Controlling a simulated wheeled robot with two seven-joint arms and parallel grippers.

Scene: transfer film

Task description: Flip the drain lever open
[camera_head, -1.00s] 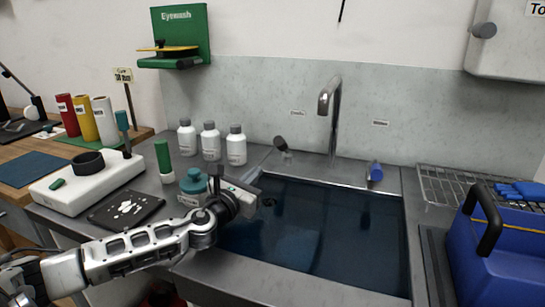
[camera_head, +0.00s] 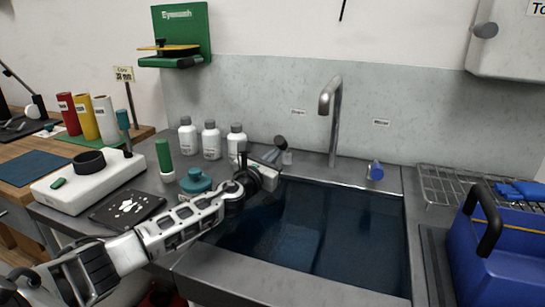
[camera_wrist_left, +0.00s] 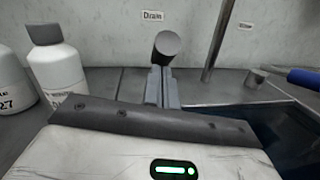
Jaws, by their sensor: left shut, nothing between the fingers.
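The drain lever (camera_head: 281,141) has a dark round knob and stands behind the sink's back left corner, below a small label. In the left wrist view its knob (camera_wrist_left: 167,43) is under the label reading "Drain" (camera_wrist_left: 152,15). My left gripper (camera_head: 274,154) is shut and empty, with its fingertips just in front of the lever. In the left wrist view the fingers (camera_wrist_left: 160,88) point at the lever and hide its lower part. I cannot tell whether they touch it. The sink (camera_head: 408,235) holds dark water. My right gripper is not in view.
White bottles (camera_head: 211,140) stand close left of the lever. A teal-lidded jar (camera_head: 196,181) and a green-capped tube (camera_head: 164,160) are near my left arm. The faucet (camera_head: 333,110) and a blue-ended fitting (camera_head: 376,170) are to the right. Open space lies above the water.

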